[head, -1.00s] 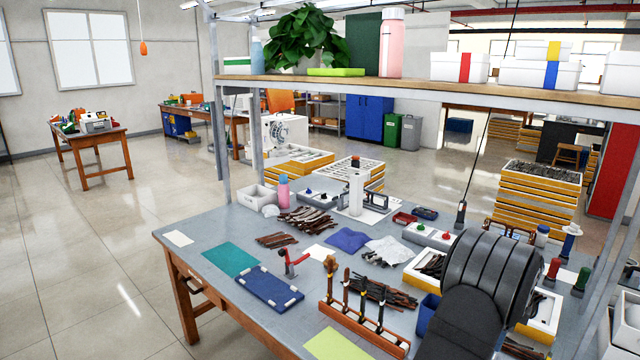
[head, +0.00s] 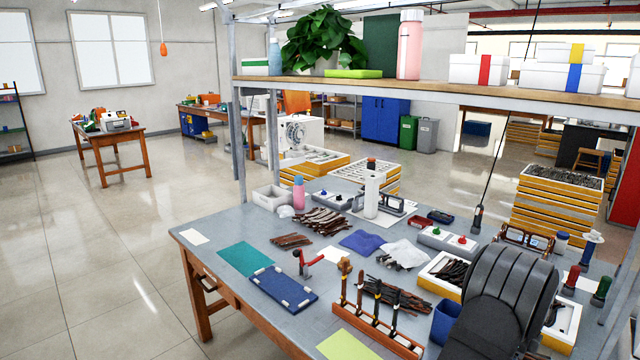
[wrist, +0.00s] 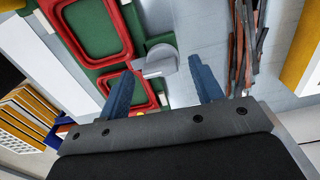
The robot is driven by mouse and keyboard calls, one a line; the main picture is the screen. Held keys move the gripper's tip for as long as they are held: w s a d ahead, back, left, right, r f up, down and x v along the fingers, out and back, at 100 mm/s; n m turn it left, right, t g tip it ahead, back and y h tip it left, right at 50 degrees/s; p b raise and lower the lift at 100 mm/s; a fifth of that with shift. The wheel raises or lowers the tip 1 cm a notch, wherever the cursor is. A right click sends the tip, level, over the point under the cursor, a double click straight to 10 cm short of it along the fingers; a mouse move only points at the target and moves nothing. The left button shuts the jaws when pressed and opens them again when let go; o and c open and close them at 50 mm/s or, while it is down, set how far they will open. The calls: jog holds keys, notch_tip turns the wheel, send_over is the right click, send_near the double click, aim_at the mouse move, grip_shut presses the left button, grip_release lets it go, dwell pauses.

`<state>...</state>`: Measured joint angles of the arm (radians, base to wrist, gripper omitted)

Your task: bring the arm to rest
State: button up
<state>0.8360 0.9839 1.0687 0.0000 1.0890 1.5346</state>
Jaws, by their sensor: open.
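My gripper (wrist: 162,66) is open in the wrist view, with its two blue fingers spread wide. Beyond the fingertips, a grey metal piece (wrist: 158,62) shows in the gap; I cannot tell its distance, but the fingers are not closed on it. To its left are red rounded frames (wrist: 127,38) on a green surface (wrist: 82,25). In the head view my dark, ribbed arm stands over the right front of the workbench (head: 215,305); my gripper is hidden there.
An orange tool rack (head: 375,332), a blue panel (head: 284,288) and a red clamp (head: 308,263) are on the bench left of my arm. A shelf (head: 420,86) spans the bench above.

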notch_tip(320, 180, up, 17)
notch_tip(320, 180, down, 18)
jog(key=shift+r, duration=0.15)
jog(key=n, duration=0.3)
jog(key=shift+n, duration=0.4)
jog(key=n, duration=0.4)
jog(key=shift+s+d+n, duration=0.1)
jog(key=shift+d+n, duration=0.05)
jog(key=shift+n, duration=0.25)
jog(key=n, duration=0.8)
jog(key=shift+d+n, duration=0.1)
jog(key=shift+n, duration=0.2)
